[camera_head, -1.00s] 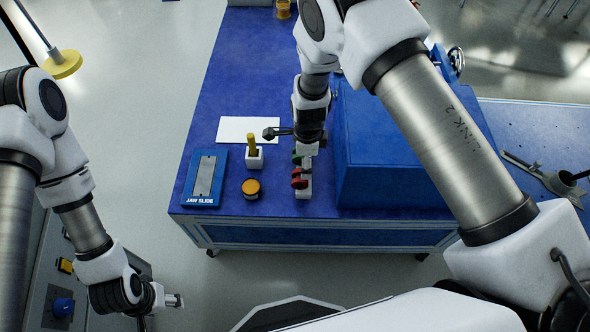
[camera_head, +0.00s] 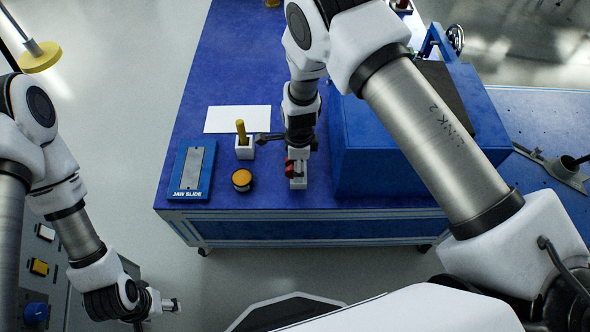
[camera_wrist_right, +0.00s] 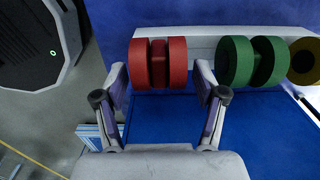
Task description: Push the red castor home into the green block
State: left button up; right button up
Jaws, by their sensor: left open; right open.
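The red castor (camera_wrist_right: 158,62), a pair of red wheels, stands in a white holder (camera_wrist_right: 200,38) in the right wrist view. It also shows in the head view (camera_head: 291,168). My right gripper (camera_wrist_right: 160,82) is open, with one finger on each side of the red castor; whether they touch it I cannot tell. A green castor (camera_wrist_right: 252,60) stands just right of it, beyond the right finger. I cannot make out a green block. My left gripper (camera_head: 172,304) is open and empty at the lower left of the head view, away from the table.
A yellow castor (camera_wrist_right: 305,60) stands beyond the green one. A big blue box (camera_head: 385,145) rises close right of the holder. Left of it are a white block with a yellow post (camera_head: 240,131), a yellow-topped round part (camera_head: 241,179) and a blue JAW SLIDE plate (camera_head: 181,190).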

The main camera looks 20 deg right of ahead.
jog(key=c, duration=1)
jog(key=shift+r+p, duration=1.25)
jog(key=shift+r, duration=0.55)
notch_tip(320, 180, up, 4)
jog(key=p, duration=0.3)
jog(key=shift+r, duration=0.1)
